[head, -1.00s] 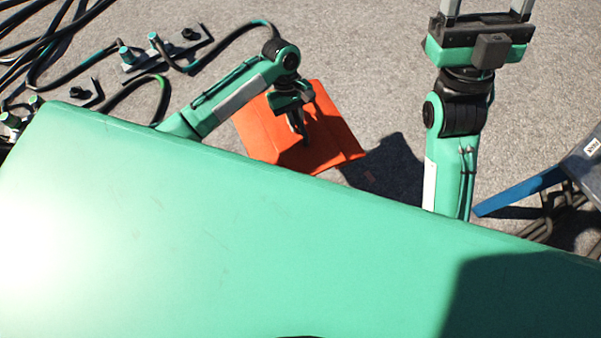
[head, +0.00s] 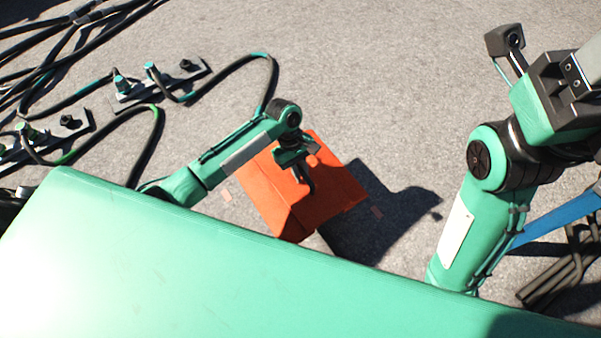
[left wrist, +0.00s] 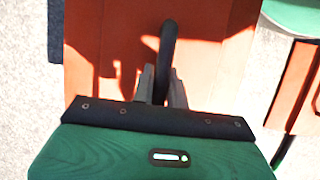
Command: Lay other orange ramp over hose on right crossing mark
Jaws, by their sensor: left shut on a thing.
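An orange ramp (head: 335,188) shows in the head view beyond my green body. My left gripper (head: 305,180) is over it, shut on its dark handle. In the left wrist view the fingers (left wrist: 162,88) close around the black handle (left wrist: 168,45), with the orange ramp (left wrist: 100,50) behind. Small pale pink marks lie on the ground on either side of the ramp, a left mark (head: 226,196) and a right mark (head: 377,212). A dark hose (head: 272,75) curves down behind my left arm; its further run is hidden. My right gripper (head: 585,75) is partly cut off at the right edge.
Metal connector plates (head: 160,84) with hoses lie at the upper left. Another orange piece (left wrist: 295,85) shows at the right of the left wrist view. A blue bar (head: 560,215) and dark hoses (head: 560,275) are at the lower right. The upper middle ground is clear.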

